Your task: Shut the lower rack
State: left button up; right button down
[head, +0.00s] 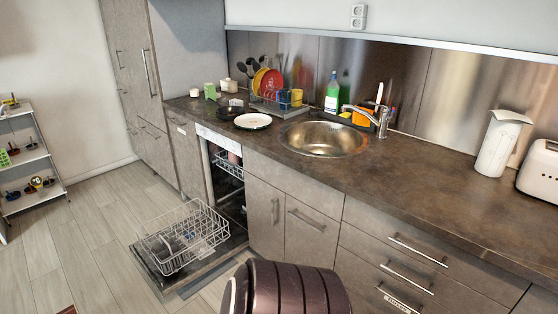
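The lower rack (186,241) is a white wire basket pulled out over the open, folded-down dishwasher door (226,243). A few dark items seem to lie in the rack, too small to name. The dishwasher (222,139) is built into the counter at the left. Its upper rack (230,168) sits inside the cavity and holds a pinkish item. Neither of my grippers is in view.
The counter (395,185) carries a plate (253,121), a dish rack with dishes, a sink (323,139), a kettle (500,143) and a toaster (540,171). A small shelf (27,160) stands at the far left. The floor (95,240) left of the door is clear.

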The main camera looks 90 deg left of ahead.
aim_at(148, 235)
jog(key=u, duration=3.8)
jog(key=i, duration=0.2)
